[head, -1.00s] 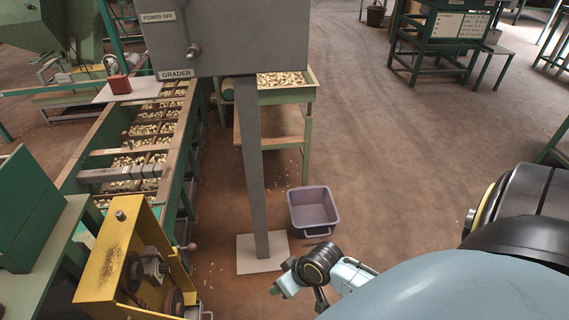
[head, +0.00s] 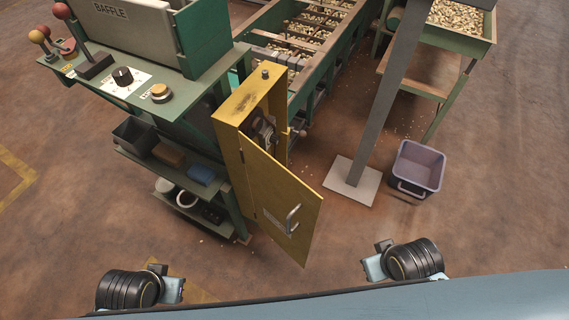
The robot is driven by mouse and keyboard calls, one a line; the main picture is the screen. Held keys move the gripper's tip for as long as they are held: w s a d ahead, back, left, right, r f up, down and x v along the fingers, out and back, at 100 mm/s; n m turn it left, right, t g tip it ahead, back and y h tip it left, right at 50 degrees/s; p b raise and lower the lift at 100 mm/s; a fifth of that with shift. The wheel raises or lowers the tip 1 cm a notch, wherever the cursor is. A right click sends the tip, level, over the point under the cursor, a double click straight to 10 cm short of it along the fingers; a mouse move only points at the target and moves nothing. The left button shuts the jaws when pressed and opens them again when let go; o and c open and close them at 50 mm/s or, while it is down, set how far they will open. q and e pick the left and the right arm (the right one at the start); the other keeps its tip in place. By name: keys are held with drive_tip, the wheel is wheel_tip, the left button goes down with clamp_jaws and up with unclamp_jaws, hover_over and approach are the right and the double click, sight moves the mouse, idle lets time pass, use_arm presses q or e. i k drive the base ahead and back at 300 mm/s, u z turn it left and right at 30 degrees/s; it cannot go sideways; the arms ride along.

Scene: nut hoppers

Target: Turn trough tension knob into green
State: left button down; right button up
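A black round knob (head: 122,76) sits on a white dial plate (head: 133,84) on the green control bench (head: 190,77), at the upper left. A small pale mark shows on the knob, but the plate's lettering and any green zone are too small to make out. A second, brass-coloured knob or button (head: 161,92) is to its right, with a small unreadable label. I cannot tell from lettering which is the trough tension knob. Parts of my two arms show at the bottom, well away from the bench. Neither gripper's fingers can be seen.
A yellow cabinet (head: 229,110) with its door (head: 280,200) swung open juts out right of the bench. A grey post and a purple bin (head: 418,168) stand farther right. The floor before the bench is clear.

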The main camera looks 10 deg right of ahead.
sight(274, 139)
drive_tip(key=k, duration=0.7)
drive_tip(key=u, duration=3.85)
drive_tip(key=k, duration=2.15)
drive_tip(key=z, duration=1.85)
drive_tip(key=i, duration=1)
